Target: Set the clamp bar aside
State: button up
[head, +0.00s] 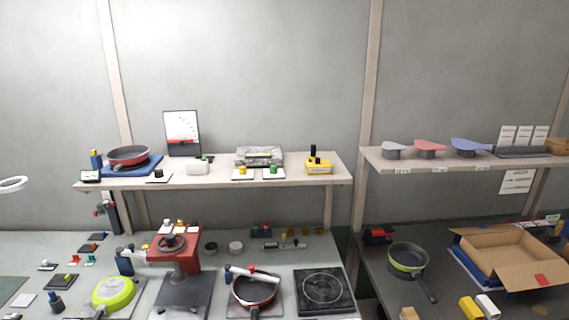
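A pale bar with a dark end and a small red knob, which looks like the clamp bar (262,276), lies across the top of a dark pan with a red outside (253,294). The pan sits on a flat plate on the workbench at the lower middle, its handle pointing toward the front edge. I cannot tell whether the bar is fastened or only resting there. My gripper is not in view.
A red press with a handwheel (174,250) stands left of the pan. A black hotplate (324,291) is close on its right. A green pan (113,293) lies further left. A shelf (215,183) overhangs the back. An open cardboard box (500,252) is at right.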

aim_at(228, 268)
jog(key=i+j+u, duration=0.1)
jog(key=i+j, duration=0.25)
jog(key=i, duration=0.2)
jog(key=i+j, duration=0.25)
jog(key=i, duration=0.25)
jog(key=j+u, duration=0.05)
